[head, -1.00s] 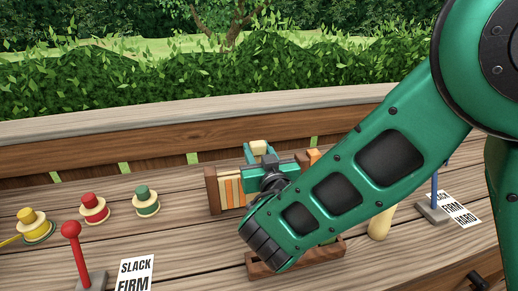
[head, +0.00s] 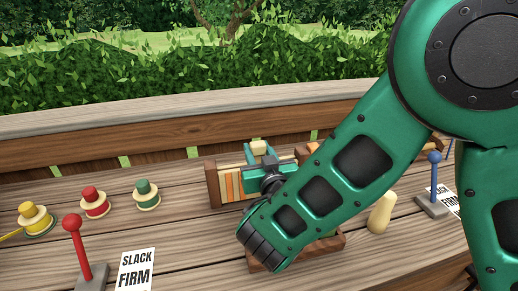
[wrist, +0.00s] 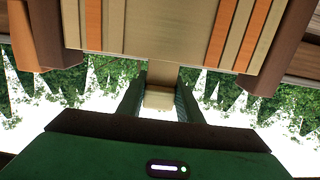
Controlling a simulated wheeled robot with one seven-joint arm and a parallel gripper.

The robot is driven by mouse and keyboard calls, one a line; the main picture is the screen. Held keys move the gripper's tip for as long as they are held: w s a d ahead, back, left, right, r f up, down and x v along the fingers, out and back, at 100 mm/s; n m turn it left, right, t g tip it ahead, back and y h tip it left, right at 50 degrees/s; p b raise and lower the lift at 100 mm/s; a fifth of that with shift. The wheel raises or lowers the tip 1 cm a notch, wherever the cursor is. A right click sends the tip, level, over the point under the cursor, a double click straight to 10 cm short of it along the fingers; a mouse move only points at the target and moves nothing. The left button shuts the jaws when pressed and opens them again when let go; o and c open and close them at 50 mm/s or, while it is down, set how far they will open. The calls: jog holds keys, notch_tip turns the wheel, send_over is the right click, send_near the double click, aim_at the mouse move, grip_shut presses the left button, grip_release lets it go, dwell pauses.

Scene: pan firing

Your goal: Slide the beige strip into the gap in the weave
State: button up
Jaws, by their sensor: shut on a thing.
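The weave (head: 230,188) stands upright in a dark brown wooden frame (head: 213,187), with upright orange and beige strips. My gripper (head: 259,158) is at the top of the frame, shut on a beige piece that I take to be the beige strip (head: 258,147); its block-like end sticks up between the fingers. In the wrist view the fingers (wrist: 160,100) close on both sides of this beige block (wrist: 160,98). A beige band runs from it toward the weave (wrist: 228,35). The gap and the strip's lower end are hidden, so I cannot tell whether it is inside.
A wooden tray (head: 335,243) lies in front, partly behind my arm. A cream peg (head: 381,213) stands at right. A red lever (head: 76,245) and a blue lever (head: 434,180) flank the area. Red (head: 95,203), green (head: 147,192) and yellow (head: 33,215) spools sit at left.

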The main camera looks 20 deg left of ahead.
jog(key=shift+f, duration=1.2)
jog(key=o, duration=1.1)
